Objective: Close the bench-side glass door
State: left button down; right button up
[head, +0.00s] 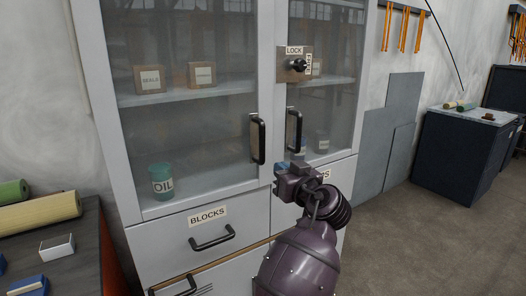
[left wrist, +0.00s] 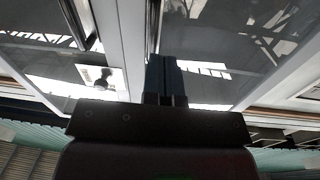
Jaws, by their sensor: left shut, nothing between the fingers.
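The glass door on the left (head: 190,110), nearest the bench, is pale-framed with a black handle (head: 257,139). It looks close to flush with the cabinet; I cannot tell whether a small gap remains. The right glass door (head: 335,100) has its own black handle (head: 294,132). My left gripper (head: 286,170) is shut and empty, in front of the cabinet just below the handles, by the line where the doors meet. In the left wrist view its fingers (left wrist: 166,78) are together beside a pale door frame (left wrist: 124,45). Contact cannot be told. My right gripper is not in view.
A black lock knob (head: 298,65) sits on a plate above the right handle. Drawers, one labelled BLOCKS (head: 208,216), lie below. A dark bench (head: 88,235) with rolls and blocks stands at left. Open floor (head: 425,240) lies at right.

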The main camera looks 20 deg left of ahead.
pick_arm(q)
jog(key=n, duration=0.1)
send_near(246, 150)
jog(key=shift+g, duration=0.3)
jog(key=x, duration=0.7)
jog(key=shift+w+r, duration=0.15)
jog(key=shift+w, duration=0.15)
jog(key=shift+a, duration=0.1)
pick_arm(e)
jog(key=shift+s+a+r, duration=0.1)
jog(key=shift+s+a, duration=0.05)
pick_arm(q)
jog(key=shift+w+a+b, duration=0.3)
jog(key=shift+w+a, duration=0.1)
jog(key=shift+a, duration=0.05)
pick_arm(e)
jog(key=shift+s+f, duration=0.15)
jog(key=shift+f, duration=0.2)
pick_arm(q)
jog(key=shift+s, duration=0.1)
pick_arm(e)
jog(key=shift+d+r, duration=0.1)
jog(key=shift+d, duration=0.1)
